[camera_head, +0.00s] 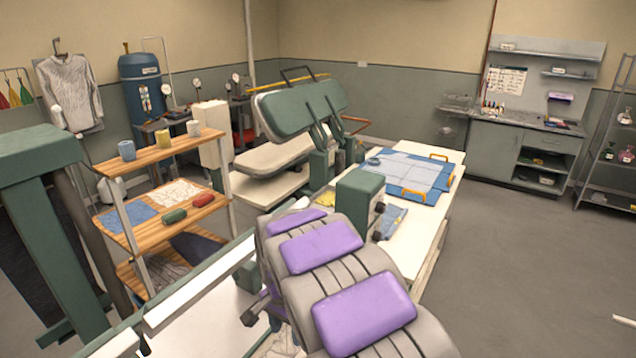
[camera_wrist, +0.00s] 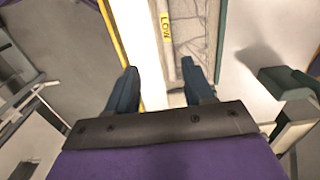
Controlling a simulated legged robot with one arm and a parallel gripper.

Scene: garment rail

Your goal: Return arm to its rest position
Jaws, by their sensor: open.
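My gripper (camera_wrist: 160,86) shows in the wrist view with its two dark teal fingers spread apart and nothing between them. My arm (camera_head: 322,246), with purple pads on grey segments, fills the lower middle of the head view. I cannot clearly make out the fingers in the head view.
A green-topped press (camera_head: 300,108) and a white table with blue cloth (camera_head: 410,172) lie beyond. A grey sweater (camera_head: 70,92) hangs at the far left. Open floor (camera_head: 520,260) is at right.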

